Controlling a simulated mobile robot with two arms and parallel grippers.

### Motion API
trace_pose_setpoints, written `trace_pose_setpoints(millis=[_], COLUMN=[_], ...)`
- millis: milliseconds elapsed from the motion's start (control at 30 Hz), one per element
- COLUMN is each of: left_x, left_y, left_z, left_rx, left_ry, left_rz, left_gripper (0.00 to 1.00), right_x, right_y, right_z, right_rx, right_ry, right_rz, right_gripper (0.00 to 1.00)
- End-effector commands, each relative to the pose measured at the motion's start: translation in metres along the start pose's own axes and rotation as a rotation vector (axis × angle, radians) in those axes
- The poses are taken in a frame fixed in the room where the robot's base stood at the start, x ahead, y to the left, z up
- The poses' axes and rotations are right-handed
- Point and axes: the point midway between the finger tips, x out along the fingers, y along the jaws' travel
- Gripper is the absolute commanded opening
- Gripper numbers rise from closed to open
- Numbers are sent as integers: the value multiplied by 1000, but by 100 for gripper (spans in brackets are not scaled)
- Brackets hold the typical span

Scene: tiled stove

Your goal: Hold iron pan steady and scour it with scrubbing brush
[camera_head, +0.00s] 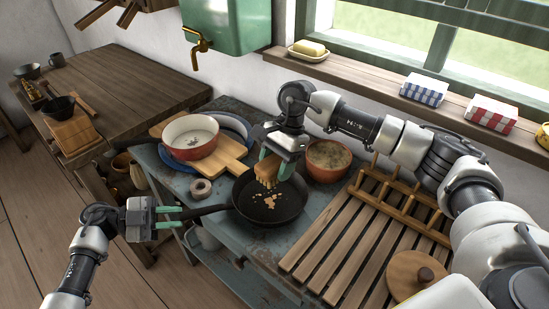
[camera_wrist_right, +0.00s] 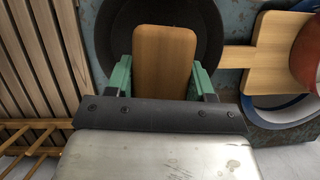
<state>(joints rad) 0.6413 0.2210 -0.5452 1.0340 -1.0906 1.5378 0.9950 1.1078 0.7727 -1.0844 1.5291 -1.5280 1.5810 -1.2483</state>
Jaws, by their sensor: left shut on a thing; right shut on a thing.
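The black iron pan (camera_head: 286,208) sits on the worn blue stand, with several light brown bits of residue in its middle. My left gripper (camera_head: 172,217) is shut on the pan's handle, which points left. My right gripper (camera_head: 279,165) is shut on the wooden scrubbing brush (camera_head: 267,169) and holds it over the far part of the pan. The brush's bristles are at or close to the pan surface; contact is hard to tell. In the right wrist view the brush's wooden back (camera_wrist_right: 164,62) lies between the green fingers, hiding part of the pan (camera_wrist_right: 104,40).
A red-rimmed bowl (camera_head: 190,134) and a cutting board (camera_head: 226,160) stand behind the pan. A terracotta pot (camera_head: 326,160) is close at its right. A slatted wooden rack (camera_head: 335,245) fills the right side. A green tank with a brass tap (camera_head: 200,46) hangs above.

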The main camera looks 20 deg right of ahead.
Motion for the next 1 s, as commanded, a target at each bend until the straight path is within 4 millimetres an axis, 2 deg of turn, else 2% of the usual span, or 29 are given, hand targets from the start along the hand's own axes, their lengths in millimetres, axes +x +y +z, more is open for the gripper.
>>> trace_pose_setpoints(millis=[267,1000], left_x=[0,0], left_y=[1,1], left_z=[0,0], left_rx=[-2,-2], left_ry=[0,0], left_rz=[2,3], left_gripper=[0,0], right_x=[10,74], right_y=[0,0], right_z=[-4,-31], right_rx=[-37,-34], right_ry=[1,0], right_rz=[15,14], right_gripper=[34,34])
